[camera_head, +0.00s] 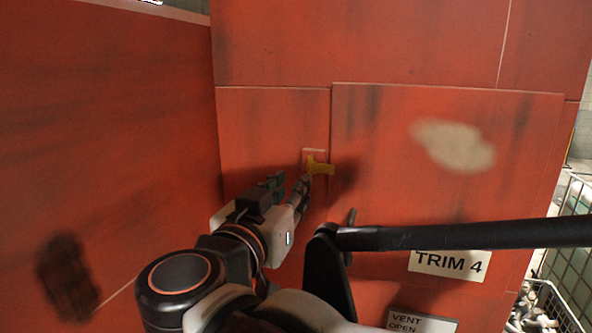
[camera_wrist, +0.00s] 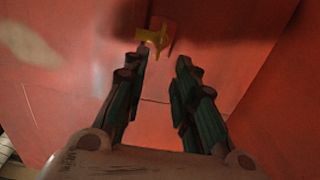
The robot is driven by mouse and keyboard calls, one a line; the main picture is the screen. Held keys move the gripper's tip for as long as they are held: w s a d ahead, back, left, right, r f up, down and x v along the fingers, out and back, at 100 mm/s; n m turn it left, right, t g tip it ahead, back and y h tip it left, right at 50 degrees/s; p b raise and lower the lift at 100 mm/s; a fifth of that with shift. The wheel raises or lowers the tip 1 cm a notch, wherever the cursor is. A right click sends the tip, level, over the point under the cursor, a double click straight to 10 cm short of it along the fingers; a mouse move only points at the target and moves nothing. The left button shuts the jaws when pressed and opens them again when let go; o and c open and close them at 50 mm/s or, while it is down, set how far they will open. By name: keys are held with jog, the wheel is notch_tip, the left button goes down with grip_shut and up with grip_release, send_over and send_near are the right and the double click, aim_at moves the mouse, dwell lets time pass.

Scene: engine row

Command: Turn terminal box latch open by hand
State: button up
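The latch (camera_head: 320,166) is a small yellow handle on a pinkish square plate (camera_head: 314,155), at the left edge of a raised red panel (camera_head: 390,140). In the head view its bar lies roughly level. My gripper (camera_head: 291,188) is just below and left of the latch in that view. In the wrist view the latch (camera_wrist: 153,38) shows at top centre, beyond the fingertips. My gripper (camera_wrist: 162,60) has its two fingers spread apart with nothing between them. I cannot tell whether a fingertip touches the latch.
A black bar (camera_head: 460,235) crosses the lower right in front of the panel, above a "TRIM 4" label (camera_head: 450,263). A "VENT OPEN" label (camera_head: 422,322) sits lower. A red wall (camera_head: 100,150) stands close on the left. A wire basket (camera_head: 560,300) is at far right.

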aim_at(308, 169)
jog(key=b+x, duration=0.1)
jog(key=x, duration=0.9)
jog(key=shift+w+d, duration=0.1)
jog(key=shift+w, duration=0.05)
grip_shut()
